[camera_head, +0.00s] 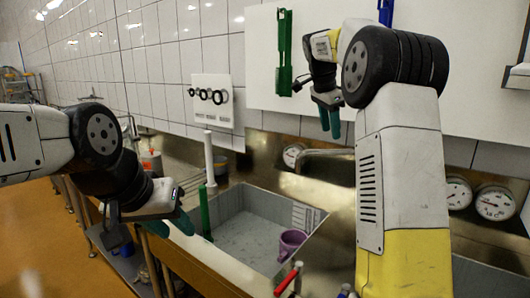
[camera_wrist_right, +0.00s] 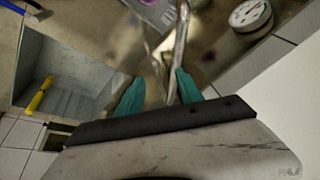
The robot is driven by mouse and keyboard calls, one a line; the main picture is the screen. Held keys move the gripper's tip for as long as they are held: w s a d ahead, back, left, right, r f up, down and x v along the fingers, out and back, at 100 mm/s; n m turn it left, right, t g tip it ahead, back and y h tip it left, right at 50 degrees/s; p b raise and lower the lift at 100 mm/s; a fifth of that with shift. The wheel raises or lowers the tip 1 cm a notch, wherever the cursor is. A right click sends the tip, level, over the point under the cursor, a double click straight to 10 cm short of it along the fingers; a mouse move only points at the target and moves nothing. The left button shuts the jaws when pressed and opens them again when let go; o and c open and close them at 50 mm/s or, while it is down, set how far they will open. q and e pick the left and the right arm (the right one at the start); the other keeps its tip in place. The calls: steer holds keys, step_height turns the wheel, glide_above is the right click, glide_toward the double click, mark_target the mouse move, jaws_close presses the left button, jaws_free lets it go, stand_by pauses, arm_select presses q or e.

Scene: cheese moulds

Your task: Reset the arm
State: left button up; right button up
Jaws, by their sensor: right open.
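My left gripper (camera_head: 170,225) hangs at the left of the head view, in front of the sink; its teal fingers look apart with nothing between them. My right gripper (camera_head: 330,122) is raised in front of the wall, above the back edge of the sink. Its teal fingers also show in the right wrist view (camera_wrist_right: 160,92); they are apart and empty. The metal tap (camera_wrist_right: 179,50) shows beyond them in that view, not visibly gripped. My right upper arm hides part of the counter behind it in the head view.
A grey sink (camera_head: 232,236) holds a purple mug (camera_head: 291,244). A green upright tool (camera_head: 205,212) stands at its left edge. A green tool (camera_head: 284,55) hangs on the white wall panel. Round gauges (camera_head: 494,203) sit on the steel back. Red-handled tools (camera_head: 288,279) are at the front.

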steer(key=s+a+f+n+t+y, duration=0.1)
steer(key=s+a+n+y, duration=0.3)
steer(key=s, duration=0.6)
steer(key=s+a+f+n+t, duration=0.1)
steer(key=s+a+n, duration=0.1)
steer(key=s+n, duration=0.6)
steer(key=s+a+f+n, duration=0.2)
steer(key=s+f, duration=0.2)
steer(key=s, duration=0.3)
steer(key=s+a+f+n+t+y, duration=0.1)
steer(key=s+f, duration=0.3)
steer(key=s, duration=0.4)
steer(key=shift+s+a+f+n, duration=0.25)
steer(key=shift+a+n, duration=0.15)
steer(key=shift+a, duration=0.35)
